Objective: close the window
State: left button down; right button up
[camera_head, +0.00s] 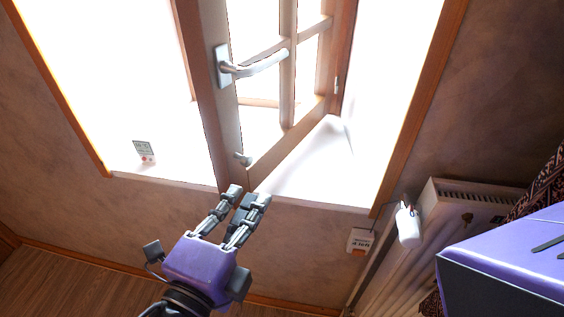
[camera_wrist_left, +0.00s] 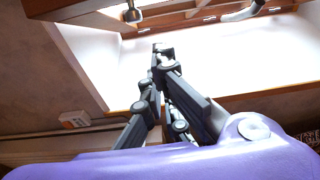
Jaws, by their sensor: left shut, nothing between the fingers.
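The window's wooden sash (camera_head: 208,100) stands swung open at an angle inside the wooden frame (camera_head: 421,90), with bright gaps on both sides. A silver lever handle (camera_head: 255,66) is on the sash's near upright, and a small metal fitting (camera_head: 243,159) sits near its bottom. My purple left gripper (camera_head: 250,194) is shut and empty, with its fingertips just below the sash's lower corner in the head view. Whether they touch the sill cannot be told. In the left wrist view the shut fingertips (camera_wrist_left: 161,50) point toward the white opening, below the sash (camera_wrist_left: 85,8). My right gripper is not in view.
A radiator (camera_head: 400,245) stands along the wall at the lower right, with a white device (camera_head: 408,225) beside it. A card (camera_head: 144,152) stands at the left of the opening. The wooden floor (camera_head: 70,285) looks clear.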

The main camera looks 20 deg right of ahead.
aim_at(247, 155)
pick_arm(q)
jog(key=w+d+p, duration=0.1)
jog(key=w+d, duration=0.3)
jog(key=w, duration=0.7)
jog(key=shift+w+d, duration=0.15)
jog(key=shift+w, duration=0.15)
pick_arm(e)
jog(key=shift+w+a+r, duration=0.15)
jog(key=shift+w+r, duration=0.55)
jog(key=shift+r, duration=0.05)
